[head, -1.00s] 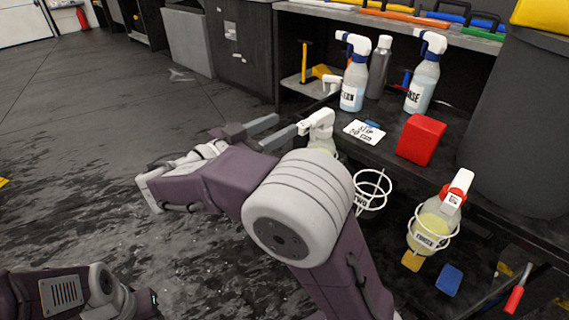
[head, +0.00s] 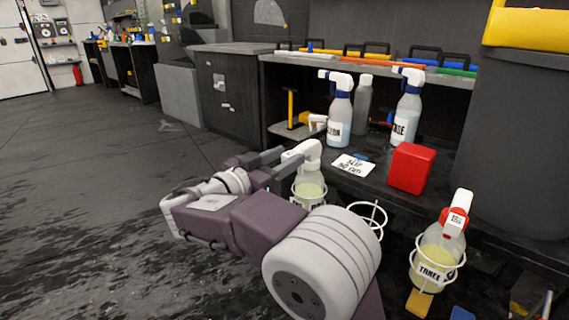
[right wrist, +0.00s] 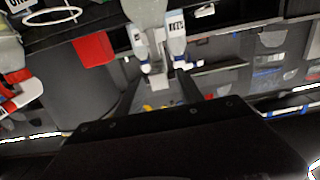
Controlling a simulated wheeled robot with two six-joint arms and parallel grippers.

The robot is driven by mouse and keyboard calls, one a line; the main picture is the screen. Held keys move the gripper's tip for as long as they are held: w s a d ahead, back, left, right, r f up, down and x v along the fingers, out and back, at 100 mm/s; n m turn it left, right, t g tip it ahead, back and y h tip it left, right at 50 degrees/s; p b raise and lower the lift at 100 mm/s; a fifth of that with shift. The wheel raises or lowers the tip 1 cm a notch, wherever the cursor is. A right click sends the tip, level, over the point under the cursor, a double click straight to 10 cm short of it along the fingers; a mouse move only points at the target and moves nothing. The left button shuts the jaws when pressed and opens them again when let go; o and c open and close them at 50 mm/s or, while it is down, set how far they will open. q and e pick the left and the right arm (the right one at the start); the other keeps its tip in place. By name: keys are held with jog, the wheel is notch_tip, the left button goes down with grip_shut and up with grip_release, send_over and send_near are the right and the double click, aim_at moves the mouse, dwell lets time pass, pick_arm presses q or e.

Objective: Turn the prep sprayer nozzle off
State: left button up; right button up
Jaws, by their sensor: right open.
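A white-headed sprayer (head: 303,153) with pale yellow liquid in its bottle (head: 310,186) stands upright in a ring holder at the shelf's front; I cannot read its label. My right gripper (head: 277,165) is open, its fingers just left of that sprayer's nozzle. I cannot tell whether they touch it. In the right wrist view the right gripper's fingers (right wrist: 158,90) are apart, with a blurred pale shape (right wrist: 147,12) above them. A second yellow-liquid sprayer (head: 440,245) with a red collar sits in the holder marked THREE. My left gripper is out of view.
An empty white ring (head: 368,215) lies between the two held sprayers. Open floor is at left.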

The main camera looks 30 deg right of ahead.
grip_shut()
